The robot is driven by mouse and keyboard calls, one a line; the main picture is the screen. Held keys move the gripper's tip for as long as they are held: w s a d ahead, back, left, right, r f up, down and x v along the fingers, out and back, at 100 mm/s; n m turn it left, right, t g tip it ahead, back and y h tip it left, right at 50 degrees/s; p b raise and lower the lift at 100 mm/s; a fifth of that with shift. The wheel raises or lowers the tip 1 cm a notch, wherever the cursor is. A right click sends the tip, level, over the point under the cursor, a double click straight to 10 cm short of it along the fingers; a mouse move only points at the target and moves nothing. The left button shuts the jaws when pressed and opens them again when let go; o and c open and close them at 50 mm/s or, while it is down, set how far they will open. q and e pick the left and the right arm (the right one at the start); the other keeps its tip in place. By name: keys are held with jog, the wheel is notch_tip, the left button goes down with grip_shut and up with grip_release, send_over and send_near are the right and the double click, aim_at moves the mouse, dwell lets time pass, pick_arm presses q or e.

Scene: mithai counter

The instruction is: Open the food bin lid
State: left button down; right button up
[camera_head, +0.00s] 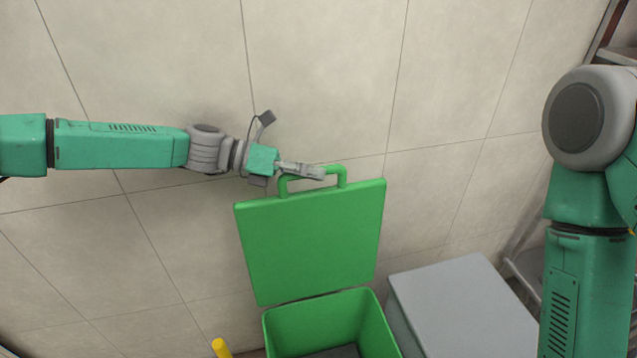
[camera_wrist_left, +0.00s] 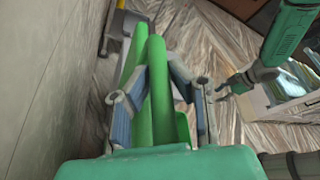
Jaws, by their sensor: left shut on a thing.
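The green food bin (camera_head: 375,325) stands at the bottom of the head view with its top open. Its square green lid (camera_head: 312,240) is raised nearly upright behind the opening, with the green handle (camera_head: 343,177) at its upper edge. My left gripper (camera_head: 318,172) reaches in from the left and is shut on this handle. In the left wrist view, green bars of the handle (camera_wrist_left: 157,85) run between the fingers of my left gripper (camera_wrist_left: 160,92). My right gripper (camera_wrist_left: 228,88) shows small in the left wrist view, apart from the bin; its fingers are too small to judge.
A closed grey bin (camera_head: 460,295) stands right of the green one. A yellow object (camera_head: 221,347) is at the bottom left. The tiled wall (camera_head: 180,60) is behind the lid. My right arm fills the right edge.

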pick_arm(q)
jog(key=shift+w+a+f, duration=0.15)
jog(key=shift+w+f, duration=0.15)
jog(key=shift+w, duration=0.05)
jog(key=c, duration=1.5)
grip_release()
jog(key=shift+o, duration=0.2)
notch_tip(320, 180, up, 10)
jog(key=shift+w+f, duration=0.1)
